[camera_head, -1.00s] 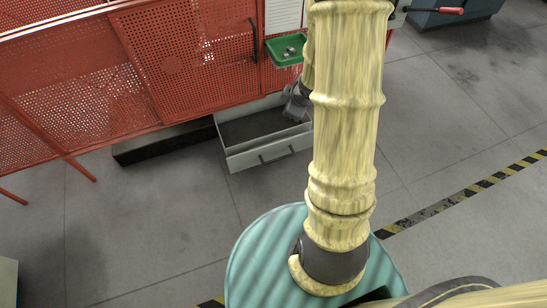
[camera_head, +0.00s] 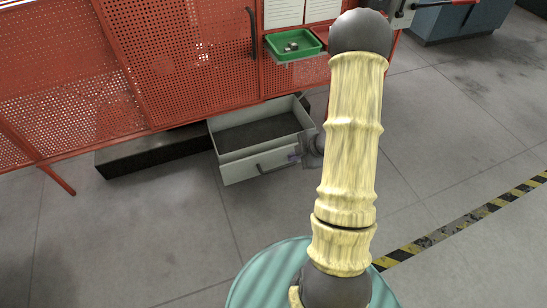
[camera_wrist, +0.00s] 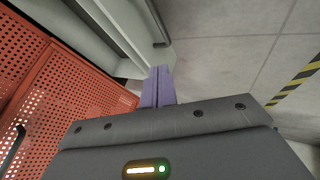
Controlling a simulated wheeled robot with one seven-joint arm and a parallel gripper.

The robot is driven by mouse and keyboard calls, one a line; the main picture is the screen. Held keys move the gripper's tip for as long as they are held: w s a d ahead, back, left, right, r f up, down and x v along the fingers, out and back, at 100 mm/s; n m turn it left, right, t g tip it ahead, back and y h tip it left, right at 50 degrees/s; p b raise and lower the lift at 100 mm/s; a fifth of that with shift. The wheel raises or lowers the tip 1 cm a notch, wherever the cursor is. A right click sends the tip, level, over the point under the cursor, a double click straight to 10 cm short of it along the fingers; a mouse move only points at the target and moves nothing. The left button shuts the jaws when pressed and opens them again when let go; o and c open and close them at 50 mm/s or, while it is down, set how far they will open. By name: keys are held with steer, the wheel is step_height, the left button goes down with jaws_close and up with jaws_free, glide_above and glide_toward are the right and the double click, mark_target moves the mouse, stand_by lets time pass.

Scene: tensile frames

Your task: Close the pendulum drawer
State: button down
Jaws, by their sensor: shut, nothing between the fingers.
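The pendulum drawer (camera_head: 238,172) is pulled out low beneath the red perforated guard. It is pale grey with a dark, empty-looking floor and a dark bar handle on its front. My gripper (camera_head: 294,157) is at the right part of the drawer front, close to the handle's right end. In the wrist view, the purple fingers (camera_wrist: 158,87) are together with nothing between them. The pale drawer (camera_wrist: 112,22) and part of its dark handle show just beyond the fingertips. I cannot tell whether the fingers touch the front.
A green tray (camera_head: 293,54) with small metal parts sits above the drawer's right side. The red perforated guard (camera_head: 180,60) stands behind. A dark beam (camera_head: 150,152) lies left of the drawer. Grey floor is clear in front; a yellow-black stripe (camera_head: 465,218) crosses at right.

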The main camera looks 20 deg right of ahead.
steer(key=shift+f, duration=0.1)
steer(key=b, duration=0.9)
glide_toward(266, 158)
steer(key=x, duration=0.4)
steer(key=shift+w+f, duration=0.1)
steer(key=shift+f, duration=0.25)
steer(key=shift+w+a, duration=0.1)
